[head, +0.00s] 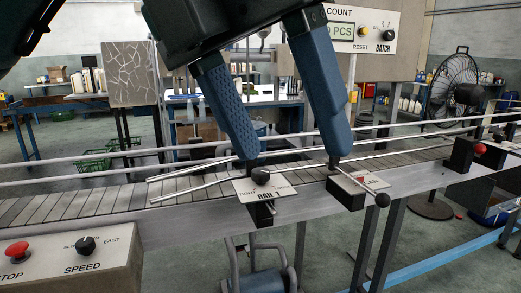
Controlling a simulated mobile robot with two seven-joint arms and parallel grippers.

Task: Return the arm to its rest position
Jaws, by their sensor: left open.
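My left gripper (293,154) hangs down from the top of the head view. Its two blue fingers are spread wide, with nothing between them. In the picture the fingertips overlap the area just above the rail knobs; I cannot tell whether they touch anything. The RAIL 1 plate (283,191) with its black knob (260,176) lies under the left fingertip. A second bracket with a lever (375,191) and black ball end sits below the right fingertip. My right gripper is not in view.
A slatted conveyor (70,205) with metal guide rails runs across the view. A control box (70,262) with a red stop button and SPEED knob stands front left. A BATCH counter panel (385,35) stands behind the gripper. A fan (450,85) stands at right.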

